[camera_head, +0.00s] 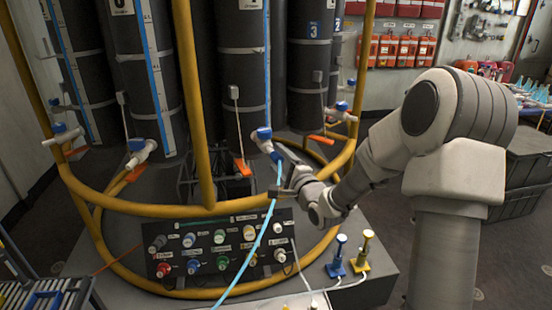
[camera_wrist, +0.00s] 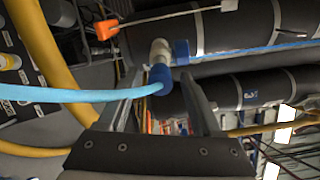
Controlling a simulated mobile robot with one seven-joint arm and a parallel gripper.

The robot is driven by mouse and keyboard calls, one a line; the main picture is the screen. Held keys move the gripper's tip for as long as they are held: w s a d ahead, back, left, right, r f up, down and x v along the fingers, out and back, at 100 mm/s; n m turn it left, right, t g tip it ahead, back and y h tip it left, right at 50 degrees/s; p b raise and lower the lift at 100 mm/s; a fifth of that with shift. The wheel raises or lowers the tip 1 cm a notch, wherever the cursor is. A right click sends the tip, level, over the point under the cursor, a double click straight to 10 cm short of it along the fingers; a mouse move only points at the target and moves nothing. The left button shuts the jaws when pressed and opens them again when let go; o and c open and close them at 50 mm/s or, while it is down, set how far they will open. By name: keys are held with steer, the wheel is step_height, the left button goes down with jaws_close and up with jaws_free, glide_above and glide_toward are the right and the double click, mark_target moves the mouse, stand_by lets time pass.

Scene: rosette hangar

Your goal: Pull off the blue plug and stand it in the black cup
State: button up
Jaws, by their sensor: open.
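The blue plug (camera_head: 276,154) is on the end of a light blue hose (camera_head: 262,235) and sits on a white and blue fitting of the middle dark cylinder. In the wrist view the blue plug (camera_wrist: 160,77) shows between the ends of my open fingers, with the hose running off left across one finger. My gripper (camera_head: 286,168) is right beside the plug in the head view; in the wrist view my gripper (camera_wrist: 160,92) is open and holds nothing. I cannot tell whether a finger touches the plug. I cannot make out a black cup in either view.
Yellow pipes (camera_head: 187,90) cross before the dark cylinders (camera_head: 240,70). Below stands a black panel (camera_head: 208,240) with several coloured knobs. A blue-based piece (camera_head: 336,262) and a yellow-based piece (camera_head: 361,252) stand on the grey platform (camera_head: 378,288). Dark crates (camera_head: 528,150) stand at right.

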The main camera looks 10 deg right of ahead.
mark_target(279, 161)
stand_by(0.4)
jaws_close()
stand_by(1.3)
steer(key=shift+s, duration=0.15)
steer(key=shift+p+v, duration=0.35)
steer(key=shift+v, duration=2.5)
